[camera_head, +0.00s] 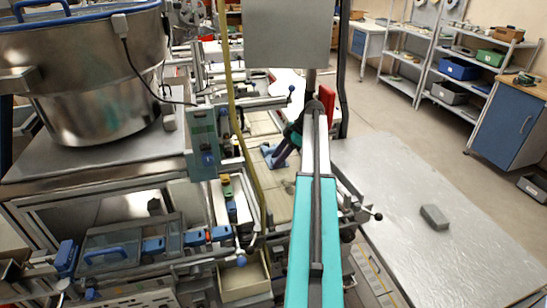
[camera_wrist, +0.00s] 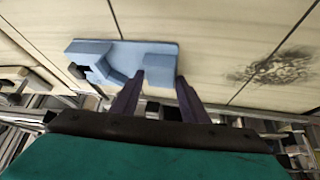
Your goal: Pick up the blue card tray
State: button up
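The blue card tray (camera_wrist: 105,50) is a light blue flat piece with raised blocks, lying on the pale panelled surface in the wrist view. In the head view it is a small blue shape (camera_head: 268,154) left of my teal arm. My gripper (camera_wrist: 160,78) is open, its two dark fingers apart. Their tips are at the near right end of the tray, one on each side of its right-hand block. I cannot tell whether they touch it. In the head view my gripper (camera_head: 283,152) is small and partly hidden by my arm.
A large steel bowl (camera_head: 95,95) stands on the machine at left. A grey block (camera_head: 434,217) lies on the mostly clear grey table (camera_head: 480,265) at right. Shelves stand behind.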

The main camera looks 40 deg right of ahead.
jog(key=c, duration=0.6)
jog(key=shift+c, duration=0.2)
jog(key=shift+r, duration=0.15)
jog(key=shift+r+b, duration=1)
jog(key=shift+r, duration=0.6)
jog(key=shift+c, duration=0.2)
jog(key=s+a+b, duration=0.1)
jog(key=s+a, duration=0.2)
jog(key=s+a+b, duration=0.2)
jog(key=s+a, duration=0.1)
jog(key=a, duration=0.1)
jog(key=s+a+r+b, duration=0.1)
jog(key=s+a, duration=0.1)
jog(key=a, duration=0.1)
jog(key=shift+s+a, duration=0.3)
jog(key=shift+s, duration=0.1)
jog(key=shift+c, duration=0.2)
jog(key=shift+s+a+r+b, duration=0.25)
jog(key=shift+s+a+b, duration=0.2)
jog(key=shift+s+a, duration=0.35)
jog(key=shift+w, duration=0.1)
